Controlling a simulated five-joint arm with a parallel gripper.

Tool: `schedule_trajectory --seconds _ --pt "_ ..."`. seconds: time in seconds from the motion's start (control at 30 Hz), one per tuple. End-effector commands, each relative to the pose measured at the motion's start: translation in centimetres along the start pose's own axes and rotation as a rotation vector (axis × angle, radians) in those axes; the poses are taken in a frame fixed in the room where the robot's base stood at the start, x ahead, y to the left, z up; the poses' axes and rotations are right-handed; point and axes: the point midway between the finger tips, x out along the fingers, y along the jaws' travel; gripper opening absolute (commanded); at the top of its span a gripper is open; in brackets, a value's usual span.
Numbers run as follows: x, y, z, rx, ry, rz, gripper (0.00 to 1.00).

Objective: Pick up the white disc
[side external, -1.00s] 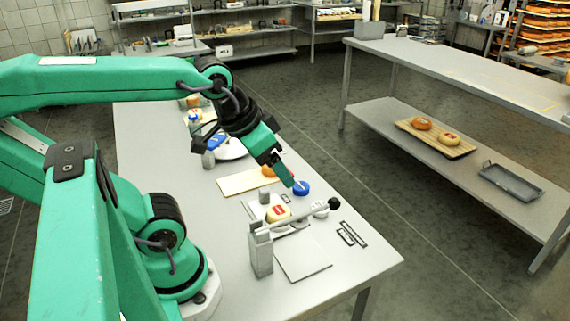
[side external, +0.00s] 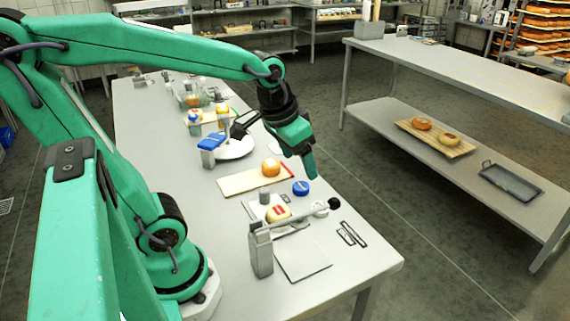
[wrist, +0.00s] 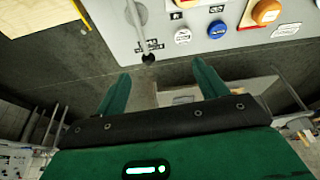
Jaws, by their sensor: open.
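The white disc (side external: 320,209) lies on the table near its right edge, beside the lever's black knob. It also shows in the wrist view (wrist: 183,36), near the top. A blue disc (side external: 301,188) lies close by; in the wrist view it (wrist: 217,29) is just right of the white disc. My gripper (side external: 311,174) is raised above the table's right side, behind the discs in the side view. In the wrist view my gripper (wrist: 161,76) has its fingers spread, with nothing between them. Both discs are apart from the fingers.
A lever with a black knob (side external: 334,204) reaches over the table close to the white disc. An orange wheel (side external: 271,167) stands on a pale board (side external: 236,184). Dark floor (side external: 400,215) lies beyond the table's right edge.

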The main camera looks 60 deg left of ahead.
Motion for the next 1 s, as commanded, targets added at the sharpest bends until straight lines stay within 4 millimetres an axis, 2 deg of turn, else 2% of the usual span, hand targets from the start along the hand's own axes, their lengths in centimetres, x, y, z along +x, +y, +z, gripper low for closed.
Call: schedule_trajectory --seconds 0.5,1.0 --pt "7.8 -2.8 -4.7 -0.068 -0.176 -0.017 0.72" --pt "16.4 -5.7 -6.3 -0.126 -0.318 -0.021 0.72"
